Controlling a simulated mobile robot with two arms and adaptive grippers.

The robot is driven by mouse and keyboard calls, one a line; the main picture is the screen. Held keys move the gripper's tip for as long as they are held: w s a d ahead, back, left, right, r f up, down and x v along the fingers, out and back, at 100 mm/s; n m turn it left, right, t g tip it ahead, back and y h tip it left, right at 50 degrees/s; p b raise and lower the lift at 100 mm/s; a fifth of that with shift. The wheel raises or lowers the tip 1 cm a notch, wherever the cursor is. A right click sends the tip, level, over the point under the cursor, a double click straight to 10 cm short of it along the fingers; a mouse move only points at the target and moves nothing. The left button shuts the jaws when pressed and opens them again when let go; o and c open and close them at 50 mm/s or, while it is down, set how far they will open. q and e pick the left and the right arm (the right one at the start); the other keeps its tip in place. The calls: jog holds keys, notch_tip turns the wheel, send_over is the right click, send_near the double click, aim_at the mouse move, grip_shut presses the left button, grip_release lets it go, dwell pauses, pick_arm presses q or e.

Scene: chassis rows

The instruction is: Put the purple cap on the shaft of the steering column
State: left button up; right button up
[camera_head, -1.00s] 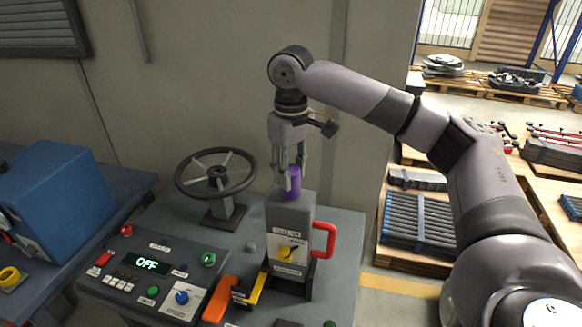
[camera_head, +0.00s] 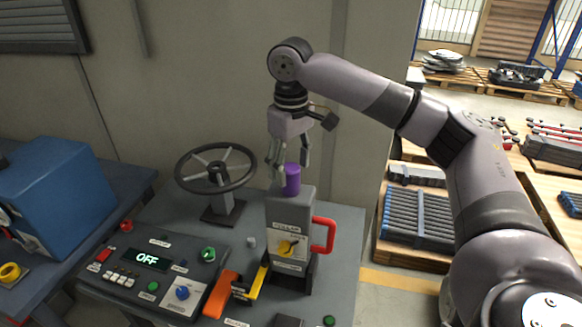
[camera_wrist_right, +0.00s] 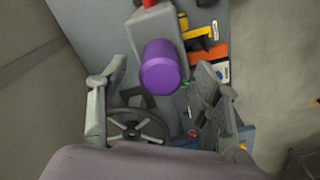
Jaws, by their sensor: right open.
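The purple cap (camera_head: 292,180) stands upright on top of the grey upright housing (camera_head: 292,215), which has a yellow knob and a red side handle. My right gripper (camera_head: 288,163) is open just above the cap, pointing down. In the right wrist view the cap (camera_wrist_right: 163,66) lies between the spread fingers, with clear space on both sides. The steering wheel (camera_head: 216,171) stands on a short column (camera_head: 225,205) to the left of the housing. Whatever is under the cap is hidden. My left gripper is not in view.
A control panel (camera_head: 150,278) with an OFF display sits at the front left of the grey bench. An orange lever (camera_head: 221,294) and a yellow lever (camera_head: 259,283) are in front of the housing. A blue box (camera_head: 45,195) stands further left. The wall is close behind.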

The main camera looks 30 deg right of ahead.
notch_tip(320, 180, up, 11)
dwell(0.3)
